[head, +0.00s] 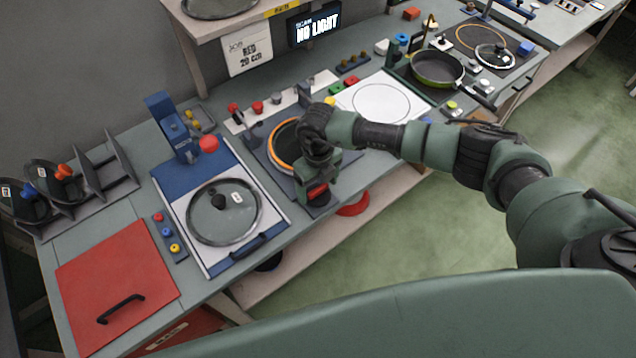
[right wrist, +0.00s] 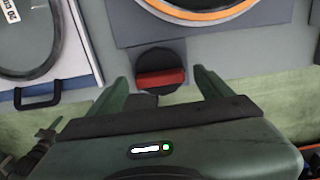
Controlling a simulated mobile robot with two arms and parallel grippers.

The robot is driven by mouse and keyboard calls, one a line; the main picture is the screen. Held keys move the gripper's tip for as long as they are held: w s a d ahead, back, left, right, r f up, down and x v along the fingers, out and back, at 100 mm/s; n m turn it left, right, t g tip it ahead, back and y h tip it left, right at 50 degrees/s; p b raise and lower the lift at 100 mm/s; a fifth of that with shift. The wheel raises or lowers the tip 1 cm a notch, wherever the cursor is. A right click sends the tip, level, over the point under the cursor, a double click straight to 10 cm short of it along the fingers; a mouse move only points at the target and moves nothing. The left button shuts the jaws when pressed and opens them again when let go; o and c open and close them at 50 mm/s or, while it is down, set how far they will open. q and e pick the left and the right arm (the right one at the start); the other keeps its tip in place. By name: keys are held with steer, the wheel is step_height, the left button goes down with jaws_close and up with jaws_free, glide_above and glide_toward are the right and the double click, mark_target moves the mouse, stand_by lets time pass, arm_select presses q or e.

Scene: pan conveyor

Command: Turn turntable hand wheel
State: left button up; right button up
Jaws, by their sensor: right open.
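The hand wheel is a small black disc with a red grip bar (right wrist: 161,78), on a dark plate at the table's front edge. In the head view its red bar (head: 317,192) shows just below my right gripper (head: 320,178). The turntable (head: 282,143) is a dark disc with an orange ring behind the wheel, partly covered by my right arm. Its ring also shows at the top of the right wrist view (right wrist: 205,17). My right gripper (right wrist: 161,84) is open, its fingertips on either side of the red bar in the picture. Contact cannot be told. My left gripper is out of view.
A blue-framed station with a glass lid (head: 226,211) stands left of the turntable. A red panel with a black handle (head: 118,293) lies farther left. A white plate with a circle (head: 381,103) and a green pan (head: 437,69) are to the right. Green floor lies in front.

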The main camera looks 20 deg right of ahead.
steer(key=c, duration=1.4)
steer(key=shift+o, duration=0.2)
steer(key=shift+f+n+b, duration=0.2)
steer(key=shift+n+b, duration=0.5)
steer(key=shift+b, duration=0.4)
steer(key=n+b, duration=1.5)
steer(key=b, duration=0.4)
steer(key=n+b, duration=0.3)
steer(key=shift+r, duration=0.2)
steer(key=shift+r+n, duration=0.1)
steer(key=shift+n, duration=0.2)
